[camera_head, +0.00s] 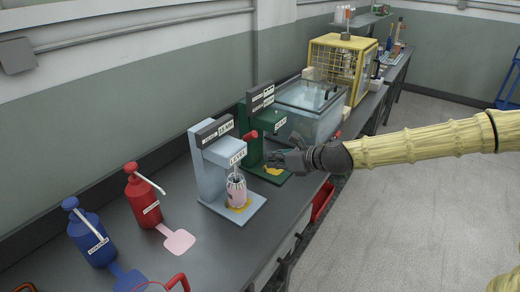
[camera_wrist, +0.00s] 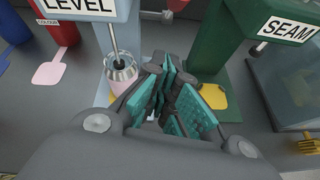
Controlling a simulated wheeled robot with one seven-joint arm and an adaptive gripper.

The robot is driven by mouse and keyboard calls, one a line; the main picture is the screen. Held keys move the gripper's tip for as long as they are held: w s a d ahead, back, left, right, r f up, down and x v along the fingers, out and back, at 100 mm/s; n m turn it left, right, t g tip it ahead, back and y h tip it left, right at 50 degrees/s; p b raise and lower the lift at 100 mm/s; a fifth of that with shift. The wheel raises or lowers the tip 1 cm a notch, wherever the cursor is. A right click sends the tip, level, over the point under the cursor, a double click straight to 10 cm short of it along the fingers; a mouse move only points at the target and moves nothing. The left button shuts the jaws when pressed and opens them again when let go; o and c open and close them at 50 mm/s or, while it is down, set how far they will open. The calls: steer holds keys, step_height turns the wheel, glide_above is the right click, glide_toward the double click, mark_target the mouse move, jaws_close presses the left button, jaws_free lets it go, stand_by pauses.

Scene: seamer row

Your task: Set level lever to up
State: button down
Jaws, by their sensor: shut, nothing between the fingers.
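The light blue-grey machine labelled LEVEL (camera_head: 206,172) stands on the bench; its label also shows in the wrist view (camera_wrist: 80,6). A red knob (camera_head: 250,136) shows at its right side, in front of the green machine, and seems to be the level lever's end. In the wrist view only a bit of red (camera_wrist: 177,4) shows at the top edge between the machines; the lever's position cannot be told there. My gripper (camera_head: 272,160) is shut and empty, right of the LEVEL machine and in front of the green one. Its teal-padded fingers (camera_wrist: 168,88) are together, apart from the knob.
A pink can (camera_head: 236,190) stands under the LEVEL machine's spout. The green SEAM machine (camera_wrist: 232,40) is close at the right. A glass-lidded tank (camera_head: 310,105) and yellow cage (camera_head: 340,62) stand beyond. Red (camera_head: 142,195) and blue (camera_head: 92,238) pump bottles stand at the left.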

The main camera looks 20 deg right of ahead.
steer(key=w+a, duration=0.1)
steer(key=w+r+p, duration=0.1)
steer(key=w, duration=0.1)
steer(key=w+a, duration=0.1)
steer(key=w, duration=0.1)
steer(key=shift+a+r+p, duration=0.25)
steer(key=shift+a+p, duration=0.05)
steer(key=shift+p, duration=0.1)
steer(key=shift+r+p, duration=0.25)
steer(key=shift+p, duration=0.15)
